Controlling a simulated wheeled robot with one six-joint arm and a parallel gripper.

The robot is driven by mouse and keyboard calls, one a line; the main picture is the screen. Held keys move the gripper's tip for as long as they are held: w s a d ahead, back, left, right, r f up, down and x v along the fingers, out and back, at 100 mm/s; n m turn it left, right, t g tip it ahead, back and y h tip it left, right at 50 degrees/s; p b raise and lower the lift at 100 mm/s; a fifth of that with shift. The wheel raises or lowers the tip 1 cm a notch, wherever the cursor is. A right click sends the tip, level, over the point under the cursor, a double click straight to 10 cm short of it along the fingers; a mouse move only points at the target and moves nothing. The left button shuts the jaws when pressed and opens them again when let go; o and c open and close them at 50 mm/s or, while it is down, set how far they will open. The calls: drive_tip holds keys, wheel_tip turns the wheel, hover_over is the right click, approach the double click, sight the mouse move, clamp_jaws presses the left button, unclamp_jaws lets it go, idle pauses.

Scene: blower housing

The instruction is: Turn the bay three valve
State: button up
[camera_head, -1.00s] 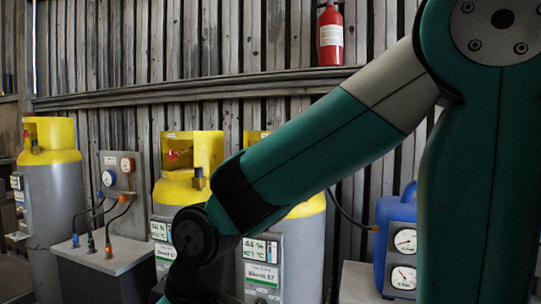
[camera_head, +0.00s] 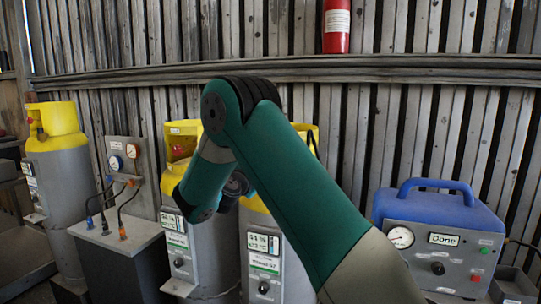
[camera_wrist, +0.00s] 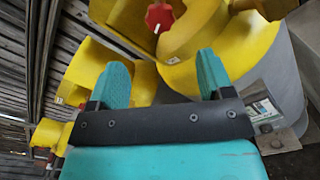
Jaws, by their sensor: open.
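In the head view, a grey cylinder with a yellow collar (camera_head: 40,150) stands at far left, a second (camera_head: 178,143) at centre left, and a third, mostly behind my arm, beside it. A red valve knob (camera_head: 178,151) shows inside the second cylinder's collar. I cannot read which is bay three. In the wrist view, a red valve knob (camera_wrist: 159,17) sits inside a yellow collar (camera_wrist: 195,35), beyond my fingertips. My gripper (camera_wrist: 162,58) is open and empty, its teal fingers apart and pointing toward the collar.
A gauge panel (camera_head: 124,161) with hoses stands on a grey box (camera_head: 118,238) between the first two cylinders. A blue-topped unit (camera_head: 445,210) with a screen reading "Done" is at right. A red extinguisher (camera_head: 336,25) hangs on the plank wall.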

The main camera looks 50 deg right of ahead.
drive_tip(key=p+x, duration=0.5)
drive_tip(key=x, duration=0.7)
drive_tip(key=shift+r, duration=0.2)
drive_tip(key=shift+w+d+f+p, duration=0.1)
drive_tip(key=shift+w+d+p, duration=0.2)
drive_tip(key=shift+d, duration=0.25)
